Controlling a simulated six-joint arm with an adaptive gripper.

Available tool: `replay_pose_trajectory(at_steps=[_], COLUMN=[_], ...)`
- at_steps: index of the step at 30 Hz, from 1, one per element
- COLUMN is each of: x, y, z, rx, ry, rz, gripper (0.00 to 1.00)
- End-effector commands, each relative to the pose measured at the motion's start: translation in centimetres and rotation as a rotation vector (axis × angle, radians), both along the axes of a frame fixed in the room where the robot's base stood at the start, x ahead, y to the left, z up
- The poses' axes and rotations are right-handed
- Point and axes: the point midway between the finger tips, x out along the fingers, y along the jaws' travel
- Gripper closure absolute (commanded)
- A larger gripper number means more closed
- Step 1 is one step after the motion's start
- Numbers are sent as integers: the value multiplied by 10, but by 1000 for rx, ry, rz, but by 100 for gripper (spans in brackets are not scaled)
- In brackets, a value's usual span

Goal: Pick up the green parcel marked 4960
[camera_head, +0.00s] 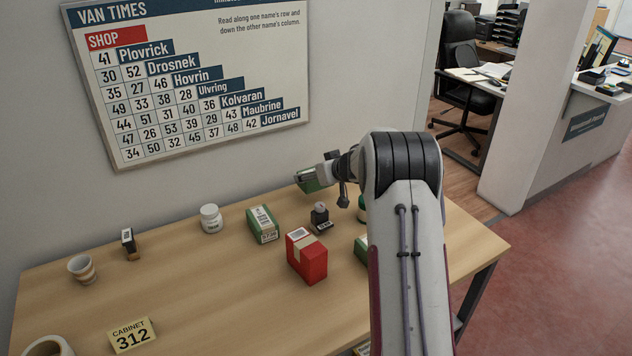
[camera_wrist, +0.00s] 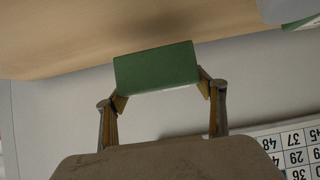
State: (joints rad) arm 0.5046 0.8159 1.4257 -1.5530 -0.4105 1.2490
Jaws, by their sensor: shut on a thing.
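My gripper (camera_wrist: 160,88) is shut on a green parcel (camera_wrist: 155,66), with one finger at each end of it in the wrist view. In the head view the held green parcel (camera_head: 309,181) is up near the wall, above the back of the table. No number is readable on it. A second green parcel (camera_head: 263,225) with a white label stands on the table; its marking is too small to read surely. Part of another green box (camera_head: 361,248) shows beside my arm, which hides the rest.
The table's front middle is clear. The wall is close behind.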

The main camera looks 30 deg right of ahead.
Motion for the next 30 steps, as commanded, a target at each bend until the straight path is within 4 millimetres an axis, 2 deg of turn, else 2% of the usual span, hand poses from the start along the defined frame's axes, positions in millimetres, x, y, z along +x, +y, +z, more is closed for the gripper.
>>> replay_pose_trajectory(at_steps=[3,12,19,30], x=[1,0,0,0], y=[0,0,0,0], z=[17,46,55,56], rx=[-3,-1,-1,-1], ry=[-4,-2,-2,-1], rz=[1,1,-1,-1], gripper=[57,57,57,57])
